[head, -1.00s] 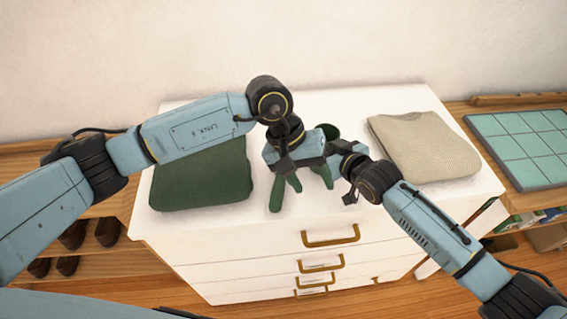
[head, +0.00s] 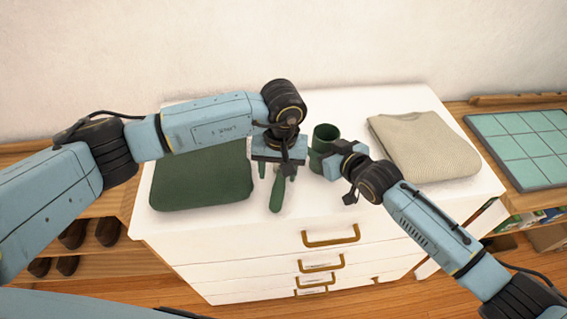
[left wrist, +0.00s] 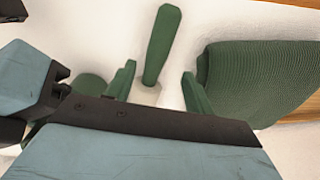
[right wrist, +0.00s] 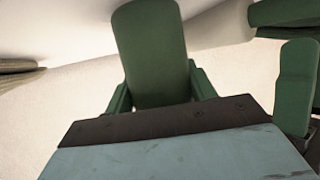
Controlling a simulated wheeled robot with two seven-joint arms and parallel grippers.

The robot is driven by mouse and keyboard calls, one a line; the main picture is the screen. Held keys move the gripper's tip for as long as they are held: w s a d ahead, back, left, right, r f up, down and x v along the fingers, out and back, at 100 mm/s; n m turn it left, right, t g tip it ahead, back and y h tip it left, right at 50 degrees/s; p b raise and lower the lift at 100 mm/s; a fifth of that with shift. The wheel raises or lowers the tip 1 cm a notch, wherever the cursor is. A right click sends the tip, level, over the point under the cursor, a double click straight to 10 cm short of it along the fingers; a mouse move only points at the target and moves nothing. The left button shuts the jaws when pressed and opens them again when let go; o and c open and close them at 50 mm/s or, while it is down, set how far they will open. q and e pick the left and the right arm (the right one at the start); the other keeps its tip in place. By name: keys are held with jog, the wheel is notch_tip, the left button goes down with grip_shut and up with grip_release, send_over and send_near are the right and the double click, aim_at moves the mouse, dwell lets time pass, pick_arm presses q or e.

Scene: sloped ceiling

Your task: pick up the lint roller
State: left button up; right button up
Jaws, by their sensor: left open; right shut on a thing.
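The lint roller (head: 276,196) lies on the white dresser top, its green handle toward the front edge. It also shows in the left wrist view (left wrist: 161,45), between and beyond the fingertips; its other end is hidden under my gripper. My left gripper (head: 277,172) is open above it, with green fingers on either side and a gap to the handle. My right gripper (head: 328,165) is shut on a green cup (head: 325,134), which stands upright to the right of the roller. The cup fills the space between the right fingers in the right wrist view (right wrist: 150,50).
A folded dark green garment (head: 200,180) lies left of the roller, and a folded beige garment (head: 424,146) lies at the right of the dresser (head: 380,215). The dresser top is clear in front of the cup. My two grippers are close together.

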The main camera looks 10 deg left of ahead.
aim_at(280, 181)
pick_arm(q)
jog(key=f, duration=0.4)
jog(key=shift+w+d+f, duration=0.15)
jog(key=shift+w+f, duration=0.05)
jog(key=shift+f, duration=0.15)
jog(key=shift+r, duration=0.1)
grip_shut()
